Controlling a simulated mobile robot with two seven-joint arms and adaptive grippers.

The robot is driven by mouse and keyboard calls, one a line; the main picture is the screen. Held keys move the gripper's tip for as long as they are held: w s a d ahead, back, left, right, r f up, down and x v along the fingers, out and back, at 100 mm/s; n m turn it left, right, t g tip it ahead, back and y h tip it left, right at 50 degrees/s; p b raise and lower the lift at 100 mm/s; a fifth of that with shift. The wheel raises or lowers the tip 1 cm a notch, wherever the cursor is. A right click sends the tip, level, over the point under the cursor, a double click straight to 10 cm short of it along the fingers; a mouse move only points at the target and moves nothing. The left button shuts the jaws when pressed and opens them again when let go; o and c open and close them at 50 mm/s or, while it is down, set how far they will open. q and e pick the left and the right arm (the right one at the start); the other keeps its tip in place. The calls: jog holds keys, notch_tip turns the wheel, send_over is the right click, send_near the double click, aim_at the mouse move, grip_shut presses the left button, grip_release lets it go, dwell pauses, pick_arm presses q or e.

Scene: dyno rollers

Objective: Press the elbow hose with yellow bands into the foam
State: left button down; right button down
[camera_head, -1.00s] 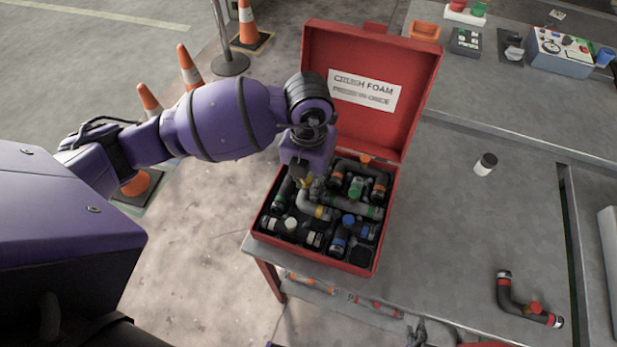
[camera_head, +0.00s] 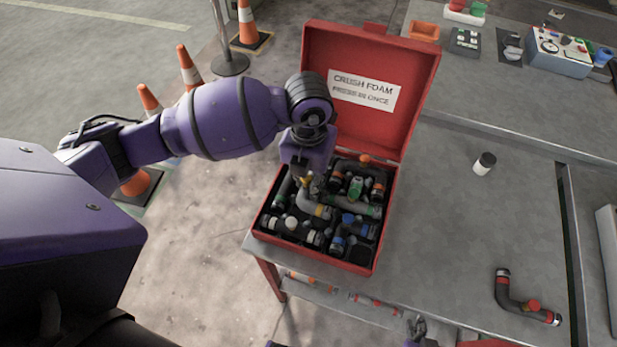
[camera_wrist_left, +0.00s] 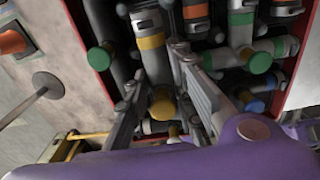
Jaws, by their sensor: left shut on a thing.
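The grey elbow hose with yellow bands (camera_head: 312,207) is in the left part of the foam-lined red box (camera_head: 258,238). Its yellow band (camera_wrist_left: 150,42) and yellow cap (camera_wrist_left: 162,105) show in the left wrist view. My left gripper (camera_head: 304,178) points down into the box and is shut on this hose, with a finger on either side (camera_wrist_left: 158,80). I cannot tell how deep the hose sits in the foam. My right gripper (camera_head: 415,328) shows only in part at the bottom edge, and its jaw state is unclear.
Hoses with green, orange, blue and white bands lie close around the held one. The open lid (camera_head: 372,70) stands behind. A red-banded elbow hose (camera_head: 522,302) and a black-capped white cylinder (camera_head: 484,163) lie on the grey table (camera_head: 440,220), which has clear room.

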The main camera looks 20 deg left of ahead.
pick_arm(q)
jog(key=shift+f, duration=0.15)
pick_arm(e)
jog(key=shift+s+d+f, duration=0.2)
pick_arm(q)
jog(key=shift+f, duration=0.4)
pick_arm(e)
jog(key=shift+s+d+f, duration=0.1)
jog(key=shift+f, duration=0.05)
pick_arm(q)
jog(key=shift+f, duration=0.1)
pick_arm(e)
jog(key=shift+a, duration=0.25)
pick_arm(q)
jog(key=shift+s+f, duration=0.1)
jog(key=shift+f, duration=0.1)
